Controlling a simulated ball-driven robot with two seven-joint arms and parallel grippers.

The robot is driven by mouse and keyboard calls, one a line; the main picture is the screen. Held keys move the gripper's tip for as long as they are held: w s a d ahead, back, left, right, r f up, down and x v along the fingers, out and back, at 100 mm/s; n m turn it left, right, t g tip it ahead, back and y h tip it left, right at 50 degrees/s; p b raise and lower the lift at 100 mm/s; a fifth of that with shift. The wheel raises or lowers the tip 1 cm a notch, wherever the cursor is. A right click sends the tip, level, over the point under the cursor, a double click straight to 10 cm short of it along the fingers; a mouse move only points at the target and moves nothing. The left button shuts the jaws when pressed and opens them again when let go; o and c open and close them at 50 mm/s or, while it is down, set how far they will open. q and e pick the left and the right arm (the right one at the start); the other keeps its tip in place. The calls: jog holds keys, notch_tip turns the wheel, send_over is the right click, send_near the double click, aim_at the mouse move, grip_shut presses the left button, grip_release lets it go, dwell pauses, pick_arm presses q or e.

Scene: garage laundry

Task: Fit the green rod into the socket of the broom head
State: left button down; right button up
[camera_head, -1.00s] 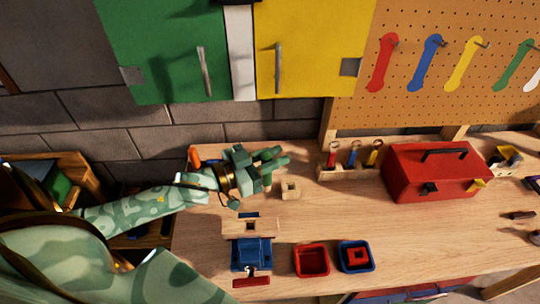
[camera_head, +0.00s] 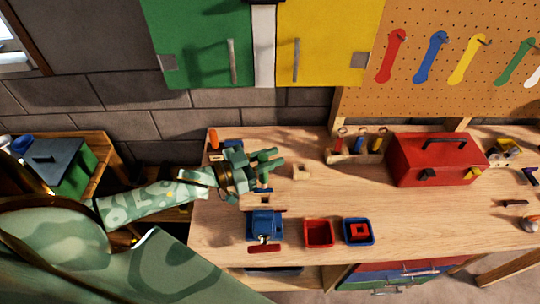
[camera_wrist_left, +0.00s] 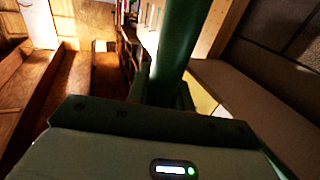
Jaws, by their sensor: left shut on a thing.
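My left gripper (camera_head: 262,166) is above the left part of the workbench, its fingers pointing right. It is shut on the green rod (camera_wrist_left: 180,45), which runs up and away between the fingers in the left wrist view. In the head view I cannot tell the rod apart from the green fingers. A light wooden piece with a dark square hole (camera_head: 257,203) lies just in front of the gripper, behind the blue vise (camera_head: 265,226). It may be the broom head, but the arm partly hides it. The rod's lower end and its distance from the hole cannot be seen. My right gripper is out of view.
A small wooden block with a hole (camera_head: 302,172) lies right of the gripper. A tool rack (camera_head: 352,156) and red toolbox (camera_head: 432,162) stand at the back. Red (camera_head: 318,244) and blue (camera_head: 345,240) trays sit at the front.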

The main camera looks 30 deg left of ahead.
pick_arm(q)
notch_tip(320, 180, down, 8)
jog(key=b, duration=0.6)
jog(key=shift+w+f, duration=0.1)
jog(key=shift+f, duration=0.1)
jog(key=shift+f, duration=0.1)
dwell(0.5)
jog(key=shift+f+b, duration=0.45)
jog(key=shift+f, duration=0.2)
jog(key=c, duration=1.1)
grip_release()
jog(key=shift+c, duration=0.2)
